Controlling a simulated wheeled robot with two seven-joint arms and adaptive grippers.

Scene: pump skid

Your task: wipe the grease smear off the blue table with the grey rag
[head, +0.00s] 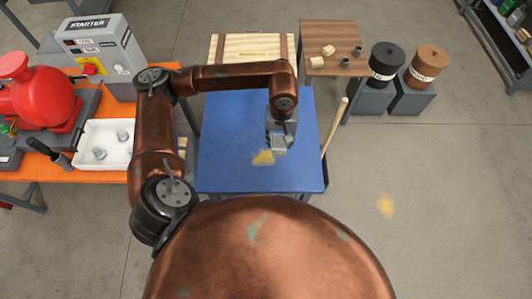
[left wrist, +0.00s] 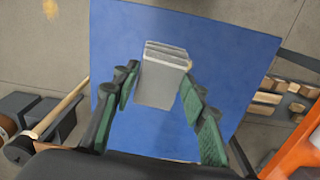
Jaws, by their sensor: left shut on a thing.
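The blue table (head: 225,130) stands in front of me. A yellow-brown grease smear (head: 263,158) shows on it, right of the middle. My left gripper (head: 280,133) is over the table, shut on the folded grey rag (head: 279,143), which is just beside the smear at its upper right in the head view. In the left wrist view the rag (left wrist: 163,82) sits between the green-padded fingers (left wrist: 160,95) above the blue top. I cannot tell whether it touches the table. The smear does not show on the table in that view. My right gripper is not in view.
A wooden handle (head: 335,128) stands at the table's right edge. A wooden crate (head: 250,48) and a brown table (head: 340,40) with small parts are behind. An orange bench (head: 110,176) with a white tray (head: 105,145) is left. Another yellowish patch (head: 386,207) is on the floor.

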